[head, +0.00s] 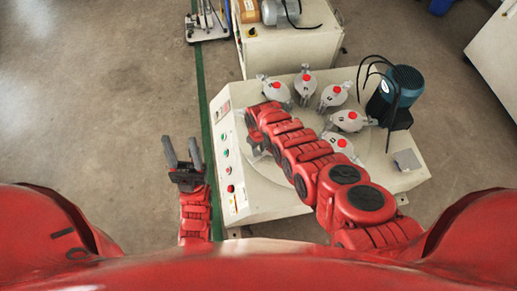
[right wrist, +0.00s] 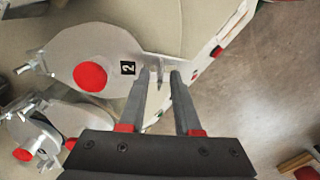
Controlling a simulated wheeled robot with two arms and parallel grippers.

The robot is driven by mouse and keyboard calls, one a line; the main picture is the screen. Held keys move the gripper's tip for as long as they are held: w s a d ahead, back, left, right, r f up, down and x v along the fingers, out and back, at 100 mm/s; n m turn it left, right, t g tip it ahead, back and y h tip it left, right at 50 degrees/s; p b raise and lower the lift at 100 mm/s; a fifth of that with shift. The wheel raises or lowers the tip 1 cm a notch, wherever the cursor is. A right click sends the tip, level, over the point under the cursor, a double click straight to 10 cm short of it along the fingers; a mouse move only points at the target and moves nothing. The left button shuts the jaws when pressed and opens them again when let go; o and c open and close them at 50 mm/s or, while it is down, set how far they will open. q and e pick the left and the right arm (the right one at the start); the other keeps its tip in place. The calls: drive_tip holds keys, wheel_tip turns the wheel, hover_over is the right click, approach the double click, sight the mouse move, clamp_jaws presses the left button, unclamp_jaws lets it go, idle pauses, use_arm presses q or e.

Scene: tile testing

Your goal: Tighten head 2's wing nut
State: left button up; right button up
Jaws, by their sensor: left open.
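Head 2 (right wrist: 98,58) is a grey, rounded clamp head with a red knob and a black "2" label, in the right wrist view. Its metal wing nut (right wrist: 157,73) is at the head's right end. My right gripper (right wrist: 160,74) is open, its two dark fingers apart with the wing nut showing between their tips. I cannot tell whether either finger touches it. In the head view the right arm hides the right gripper's fingertips. My left gripper (head: 182,152) is open and empty, left of the machine (head: 240,200).
Several similar heads (head: 305,86) with red knobs ring the round plate. A blue-green motor (head: 402,84) stands at the machine's right. Another bench (head: 283,42) stands behind. The floor left of the machine is clear beyond a green line (head: 203,95).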

drive_tip(key=shift+o, duration=0.2)
drive_tip(key=shift+r, duration=0.1)
wheel_tip(320, 180, up, 17)
drive_tip(key=p, duration=0.7)
drive_tip(key=shift+r, duration=0.15)
idle(0.4)
